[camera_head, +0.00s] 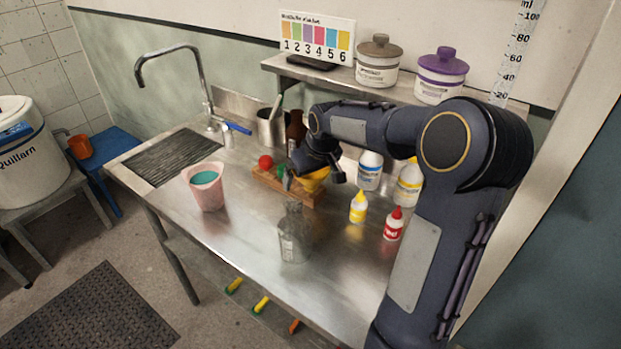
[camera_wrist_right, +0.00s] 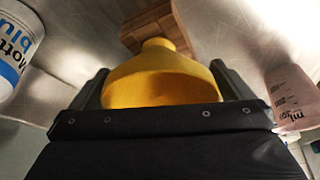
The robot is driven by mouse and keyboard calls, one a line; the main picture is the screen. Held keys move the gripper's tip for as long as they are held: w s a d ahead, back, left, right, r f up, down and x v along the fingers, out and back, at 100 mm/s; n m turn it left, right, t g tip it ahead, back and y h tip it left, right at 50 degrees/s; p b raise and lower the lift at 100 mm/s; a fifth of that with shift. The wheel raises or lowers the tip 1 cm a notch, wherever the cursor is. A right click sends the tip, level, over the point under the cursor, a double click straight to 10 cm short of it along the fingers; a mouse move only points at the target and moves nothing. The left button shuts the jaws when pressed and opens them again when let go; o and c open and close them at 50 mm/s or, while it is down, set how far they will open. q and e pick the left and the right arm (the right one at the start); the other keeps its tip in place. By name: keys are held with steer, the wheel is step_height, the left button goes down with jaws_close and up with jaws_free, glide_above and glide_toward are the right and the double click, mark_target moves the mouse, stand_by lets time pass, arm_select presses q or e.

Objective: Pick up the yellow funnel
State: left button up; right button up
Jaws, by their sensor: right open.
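The yellow funnel (camera_head: 316,184) is at the right end of a wooden rack (camera_head: 272,187) on the steel bench, partly hidden by my right gripper (camera_head: 313,176). In the right wrist view the funnel (camera_wrist_right: 160,70) lies between the two dark fingers of my right gripper (camera_wrist_right: 162,84), its narrow end toward the wooden rack (camera_wrist_right: 157,27). The fingers are open, one on each side of the funnel; whether they touch it I cannot tell. My left gripper is not in view.
A red ball-like thing (camera_head: 266,162) is at the rack's left end. A clear glass bottle (camera_head: 293,237) stands in front, a pink beaker (camera_head: 206,188) to the left. Yellow-capped (camera_head: 358,207) and red-capped (camera_head: 394,224) bottles stand to the right. The front left bench is clear.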

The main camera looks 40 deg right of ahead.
steer(key=c, duration=1)
steer(key=shift+o, duration=0.2)
steer(key=shift+r, duration=0.1)
steer(key=shift+r, duration=0.45)
step_height(320, 180, up, 2)
steer(key=shift+r, duration=0.25)
steer(key=s+r, duration=0.1)
steer(key=s+a+r, duration=0.1)
steer(key=r, duration=0.1)
steer(key=s+a+r, duration=0.1)
steer(key=r, duration=0.1)
steer(key=shift+s+a, duration=0.25)
steer(key=shift+s, duration=0.15)
steer(key=s+a+r+b, duration=0.1)
steer(key=s+a+r, duration=0.3)
steer(key=s, duration=0.4)
steer(key=shift+a+r, duration=0.25)
steer(key=shift+a, duration=0.3)
step_height(320, 180, up, 5)
steer(key=p, duration=0.4)
